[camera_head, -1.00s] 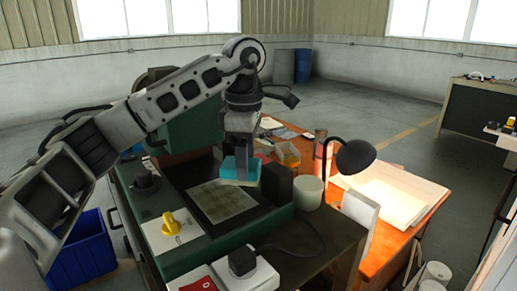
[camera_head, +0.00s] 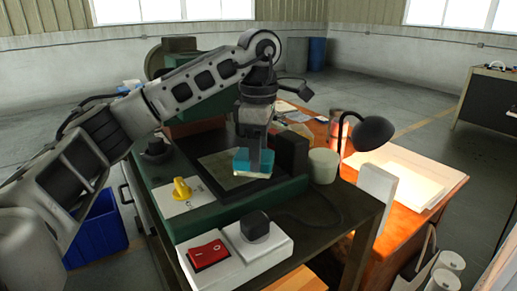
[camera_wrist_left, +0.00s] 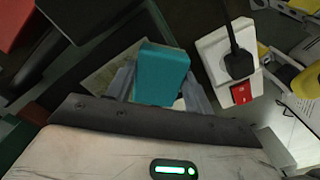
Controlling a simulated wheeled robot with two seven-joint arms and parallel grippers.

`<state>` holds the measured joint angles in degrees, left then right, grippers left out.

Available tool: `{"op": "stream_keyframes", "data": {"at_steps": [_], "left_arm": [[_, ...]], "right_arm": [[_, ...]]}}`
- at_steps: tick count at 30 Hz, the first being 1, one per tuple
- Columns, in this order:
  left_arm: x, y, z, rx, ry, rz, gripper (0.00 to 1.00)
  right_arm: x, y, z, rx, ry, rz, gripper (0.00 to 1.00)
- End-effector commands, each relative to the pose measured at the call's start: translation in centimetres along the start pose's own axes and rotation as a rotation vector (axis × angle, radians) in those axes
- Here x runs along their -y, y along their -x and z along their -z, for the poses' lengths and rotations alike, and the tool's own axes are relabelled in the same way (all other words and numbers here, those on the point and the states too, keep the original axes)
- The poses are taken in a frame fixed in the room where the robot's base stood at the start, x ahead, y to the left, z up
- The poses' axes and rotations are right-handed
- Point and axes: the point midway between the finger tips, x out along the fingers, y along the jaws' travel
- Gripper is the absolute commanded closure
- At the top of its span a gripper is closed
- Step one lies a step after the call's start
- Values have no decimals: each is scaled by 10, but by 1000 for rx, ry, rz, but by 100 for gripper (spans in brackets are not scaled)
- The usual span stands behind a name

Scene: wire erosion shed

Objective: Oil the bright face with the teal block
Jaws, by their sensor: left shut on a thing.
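The teal block (camera_head: 253,167) is held between the fingers of my left gripper (camera_head: 256,154), with a pale underside showing. In the left wrist view the teal block (camera_wrist_left: 160,76) sits between the grey fingers (camera_wrist_left: 158,90). The bright face, a pale greenish plate (camera_head: 212,166) on the green machine, lies below and left of the block. The block hides part of it, and I cannot tell whether they touch. A pale corner of the plate (camera_wrist_left: 110,60) shows behind the block in the wrist view. My right gripper is not in view.
A black desk lamp (camera_head: 372,133) overhangs the orange table. A blue bin (camera_head: 97,231) is at left.

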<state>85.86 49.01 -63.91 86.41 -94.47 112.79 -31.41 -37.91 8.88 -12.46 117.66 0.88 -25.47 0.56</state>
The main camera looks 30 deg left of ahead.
Motion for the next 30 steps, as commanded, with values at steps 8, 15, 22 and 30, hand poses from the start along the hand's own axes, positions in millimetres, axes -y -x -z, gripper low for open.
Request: {"op": "stream_keyframes", "data": {"at_steps": [8,15,22,30], "left_arm": [[0,0,0,1,0,0,66],[0,-3,0,0,0,0,66],[0,-8,0,0,0,-1,66],[0,-13,0,0,0,-1,66]], "right_arm": [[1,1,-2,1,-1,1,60],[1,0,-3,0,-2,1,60],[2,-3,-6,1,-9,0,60],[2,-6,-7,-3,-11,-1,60]]}}
